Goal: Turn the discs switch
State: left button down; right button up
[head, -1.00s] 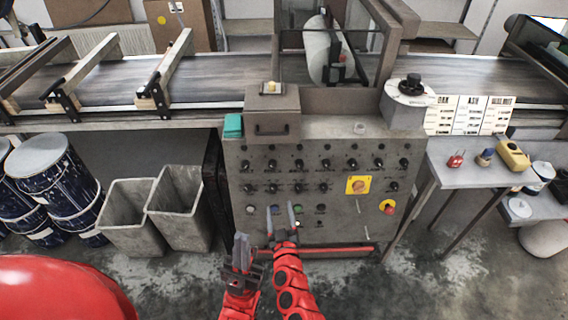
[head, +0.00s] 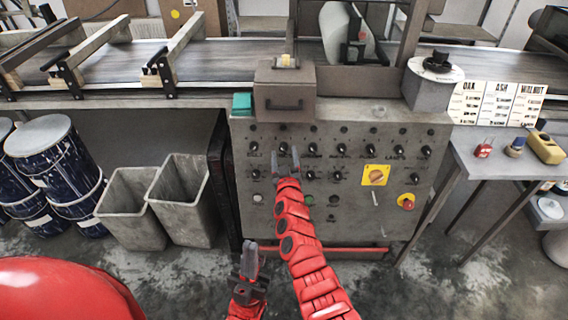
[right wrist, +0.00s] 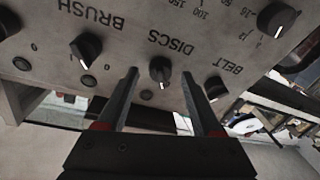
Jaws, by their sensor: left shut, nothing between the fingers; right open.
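The discs switch (right wrist: 160,68) is a black rotary knob with a white pointer mark, under the upside-down word DISCS in the right wrist view. Its mark points toward the bottom of that picture. My right gripper (right wrist: 158,79) is open, with one finger on each side of the knob in that view; contact is not visible. In the head view my right gripper (head: 285,155) is at the upper knob rows of the grey control panel (head: 345,228). My left gripper (head: 248,262) is shut and empty, low in front of the panel.
The brush knob (right wrist: 86,48) and belt knob (right wrist: 215,88) flank the discs switch closely. A yellow-plated switch (head: 376,175) and red button (head: 407,201) are at the panel's right. A red bar (head: 365,250) runs along its lower edge. Grey bins (head: 180,205) stand left.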

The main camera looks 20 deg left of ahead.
jog(key=shift+w+a, duration=0.15)
jog(key=shift+w, duration=0.25)
grip_shut()
